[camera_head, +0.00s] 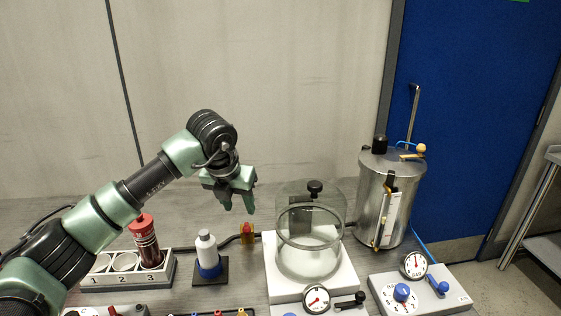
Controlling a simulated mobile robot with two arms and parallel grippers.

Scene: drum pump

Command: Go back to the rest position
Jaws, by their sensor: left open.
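My left arm comes in from the left, and its gripper (238,205) hangs in the air above the table, pointing down. It is open, and nothing shows between its fingers. Below it stand a white bottle with a blue base (207,255) on a dark pad and a small amber bottle with a red cap (247,234). The gripper looks apart from both. My right gripper is not in view.
A glass chamber (311,240) with a black knob stands on a white base at centre. A steel drum (388,205) stands behind it at right. A control box (420,289) is at front right. A numbered rack (125,276) holds a red-capped bottle (145,238) at left.

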